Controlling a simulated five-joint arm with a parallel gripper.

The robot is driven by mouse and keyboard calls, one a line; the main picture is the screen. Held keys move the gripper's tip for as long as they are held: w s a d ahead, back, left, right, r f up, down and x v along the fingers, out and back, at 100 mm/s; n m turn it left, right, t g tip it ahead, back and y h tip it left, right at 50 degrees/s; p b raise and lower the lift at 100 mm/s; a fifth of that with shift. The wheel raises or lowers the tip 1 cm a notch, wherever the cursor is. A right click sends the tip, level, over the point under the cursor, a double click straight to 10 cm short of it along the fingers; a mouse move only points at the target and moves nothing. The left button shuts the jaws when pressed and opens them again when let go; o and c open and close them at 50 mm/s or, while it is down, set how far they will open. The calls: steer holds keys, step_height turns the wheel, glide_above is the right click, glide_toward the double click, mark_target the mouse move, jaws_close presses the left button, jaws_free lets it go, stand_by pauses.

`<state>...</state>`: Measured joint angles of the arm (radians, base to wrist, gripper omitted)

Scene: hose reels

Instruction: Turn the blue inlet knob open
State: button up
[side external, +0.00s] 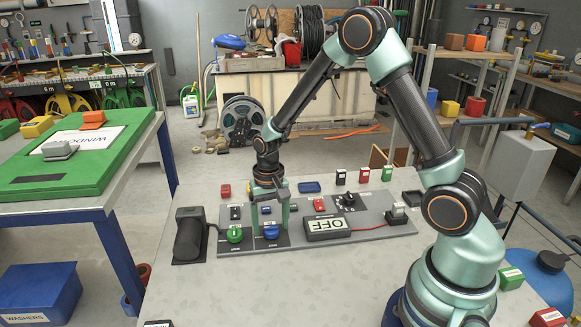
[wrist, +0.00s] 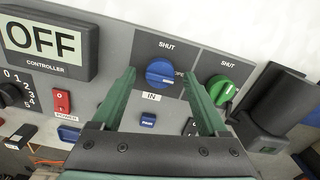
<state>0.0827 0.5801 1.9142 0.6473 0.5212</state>
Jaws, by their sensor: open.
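The blue inlet knob (wrist: 160,73) sits on a dark plate, with SHUT printed above it and an IN label (wrist: 151,97) below in the wrist view. Lettering at its right is partly covered by a finger. The knob also shows in the side view (side external: 271,232), below my gripper (side external: 270,220). My gripper (wrist: 157,78) is open, with one green finger on each side of the blue knob in the wrist view. I cannot tell whether the fingertips touch the knob. The green knob (wrist: 221,90) is beside it, just past the right finger, also marked SHUT.
The controller display (side external: 328,227) reads OFF, beside the knobs on the grey panel (side external: 372,237). A black device (side external: 189,234) stands at the panel's left end. A red power switch (wrist: 61,101) and a small blue button (wrist: 148,119) are near my fingers.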

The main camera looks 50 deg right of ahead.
mark_target(271, 227)
step_height(271, 227, up, 12)
steer(key=shift+f, duration=0.25)
stand_by(0.3)
steer(key=s+a+r+n+t, duration=0.3)
steer(key=s+r+n+t, duration=0.2)
steer(key=s+r, duration=0.5)
steer(key=shift+s+a+r+n+t, duration=0.15)
steer(key=shift+s+r+n+t, duration=0.2)
steer(key=shift+s+n, duration=0.55)
steer(key=shift+w+r, duration=0.1)
steer(key=shift+w, duration=0.1)
